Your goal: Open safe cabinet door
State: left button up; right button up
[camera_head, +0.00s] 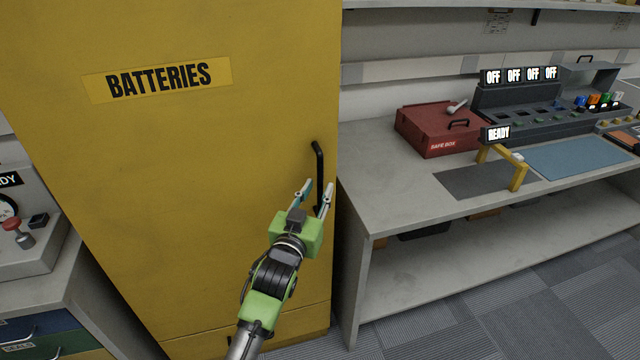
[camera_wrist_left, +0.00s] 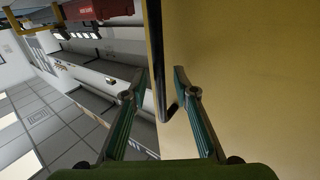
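The safe cabinet is tall and yellow, and its door (camera_head: 180,180), labelled BATTERIES, is shut in the head view. A black vertical bar handle (camera_head: 318,165) is on the door's right side. My left gripper (camera_head: 316,188) is open at the lower part of the handle. In the left wrist view the yellow door (camera_wrist_left: 245,80) fills the right side. The handle's end (camera_wrist_left: 169,109) shows between the open fingers of my left gripper (camera_wrist_left: 162,85), and the fingers do not look closed on it. My right gripper is not in view.
A grey workbench (camera_head: 390,180) stands right of the cabinet with a red safe box (camera_head: 440,130), a battery charging unit (camera_head: 545,110) and a blue mat (camera_head: 580,158). A counter with drawers (camera_head: 40,335) stands at the left. Tiled floor (camera_head: 480,310) is clear at lower right.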

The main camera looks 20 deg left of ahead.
pick_arm(q)
jog(key=shift+w, duration=1.2)
grip_shut()
